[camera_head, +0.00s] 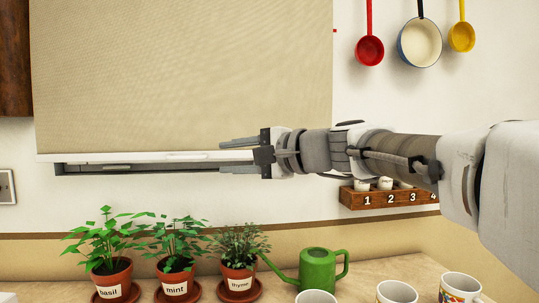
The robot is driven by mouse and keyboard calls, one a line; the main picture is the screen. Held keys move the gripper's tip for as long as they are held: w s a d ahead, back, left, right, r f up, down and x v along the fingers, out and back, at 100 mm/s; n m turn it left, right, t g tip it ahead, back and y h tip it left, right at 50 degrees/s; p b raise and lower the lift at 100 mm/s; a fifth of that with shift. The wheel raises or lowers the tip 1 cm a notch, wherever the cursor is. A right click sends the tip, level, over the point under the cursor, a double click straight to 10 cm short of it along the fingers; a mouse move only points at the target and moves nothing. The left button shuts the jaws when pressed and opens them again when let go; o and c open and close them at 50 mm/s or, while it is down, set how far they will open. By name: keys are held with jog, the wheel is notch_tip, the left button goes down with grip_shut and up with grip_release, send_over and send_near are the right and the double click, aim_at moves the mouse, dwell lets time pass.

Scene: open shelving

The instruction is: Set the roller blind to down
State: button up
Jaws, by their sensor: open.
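The roller blind (185,75) is a beige fabric sheet hanging from above the top of the picture. Its white bottom bar (130,157) lies just above a dark horizontal strip (120,169) on the wall. My arm reaches in from the right. My gripper (236,155) is open, with its two fingers pointing left at the right part of the bottom bar. One finger appears above the bar and one below it. I cannot tell whether they touch it.
Potted basil (108,270), mint (177,272) and thyme (238,268) stand on the counter below, beside a green watering can (317,269). Several mugs (397,292) stand at the front. A numbered wooden rack (380,199) is behind my arm. Red ladle (369,50), pan (420,43) and yellow ladle (461,37) hang upper right.

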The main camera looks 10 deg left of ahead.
jog(key=v, duration=0.4)
jog(key=shift+d, duration=0.1)
jog(key=s+d+f+n+g+h, duration=0.1)
jog(key=s+d+f+n+h, duration=0.2)
jog(key=s+d+f+h, duration=0.65)
jog(key=s+d+f+n+g+h, duration=0.1)
jog(key=s+d+f+n+h, duration=0.35)
jog(key=s+d+f, duration=0.95)
notch_tip(320, 180, up, 18)
jog(key=w+d+p, duration=0.2)
jog(key=p, duration=2.2)
jog(key=shift+h, duration=0.3)
jog(key=shift+a+f, duration=0.15)
jog(key=shift+a, duration=0.05)
